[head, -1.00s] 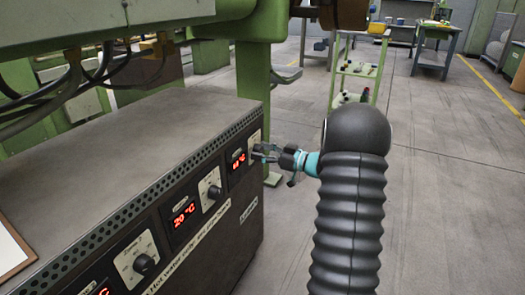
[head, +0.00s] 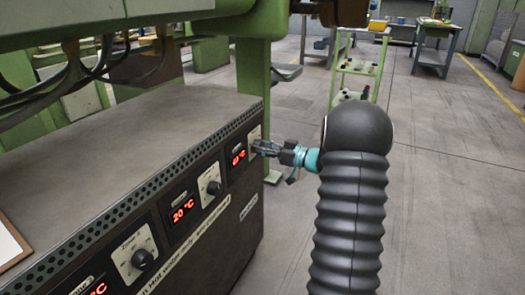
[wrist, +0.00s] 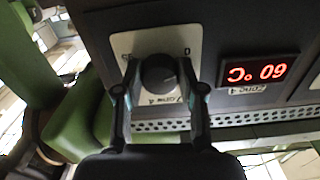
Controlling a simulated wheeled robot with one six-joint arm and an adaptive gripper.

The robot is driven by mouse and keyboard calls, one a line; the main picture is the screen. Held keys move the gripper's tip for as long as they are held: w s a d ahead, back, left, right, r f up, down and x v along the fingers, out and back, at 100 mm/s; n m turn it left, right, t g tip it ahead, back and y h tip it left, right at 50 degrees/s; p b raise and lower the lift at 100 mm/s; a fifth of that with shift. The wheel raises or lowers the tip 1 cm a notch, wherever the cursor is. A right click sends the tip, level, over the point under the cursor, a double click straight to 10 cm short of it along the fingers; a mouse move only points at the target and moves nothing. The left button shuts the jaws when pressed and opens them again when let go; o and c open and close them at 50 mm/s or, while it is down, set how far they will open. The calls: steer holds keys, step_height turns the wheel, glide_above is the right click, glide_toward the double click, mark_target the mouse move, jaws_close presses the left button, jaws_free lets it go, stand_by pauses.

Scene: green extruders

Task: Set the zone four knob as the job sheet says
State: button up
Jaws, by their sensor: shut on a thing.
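The zone four knob (wrist: 158,74) is a round dark knob on a pale dial plate (wrist: 190,40). The wrist view shows it upside down, between the two fingers of my gripper (wrist: 160,80). The fingers are shut on its sides. The red zone four display (wrist: 258,70) beside it is lit; its inverted digits look like a 6 and a 0, order uncertain. In the head view my gripper (head: 258,148) is at the far end of the panel, beside that display (head: 238,156), and hides the knob. A clipboard (head: 10,248), perhaps the job sheet, is cut off at the left edge, its writing unseen.
The zone three knob (head: 214,187) and a display reading 20 °C (head: 183,210) are nearer along the panel. Another knob (head: 142,259) is closer still. A green post (head: 252,90) stands behind the cabinet. A green cart (head: 357,70) stands farther back. Floor to the right is clear.

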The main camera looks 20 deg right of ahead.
steer(key=m+b, duration=0.1)
steer(key=m, duration=0.6)
steer(key=m+b, duration=0.2)
steer(key=m, duration=0.5)
steer(key=m+b, duration=0.2)
steer(key=m, duration=0.5)
steer(key=shift+r, duration=0.35)
steer(key=m+p, duration=0.3)
steer(key=m, duration=0.1)
steer(key=shift+r+m, duration=0.1)
steer(key=shift+m, duration=0.3)
steer(key=m+p, duration=0.4)
steer(key=shift+m+p, duration=0.3)
steer(key=m+p, duration=0.3)
steer(key=m, duration=0.1)
steer(key=shift+d+f+m, duration=0.1)
steer(key=shift+f+m, duration=0.1)
steer(key=shift+m, duration=0.1)
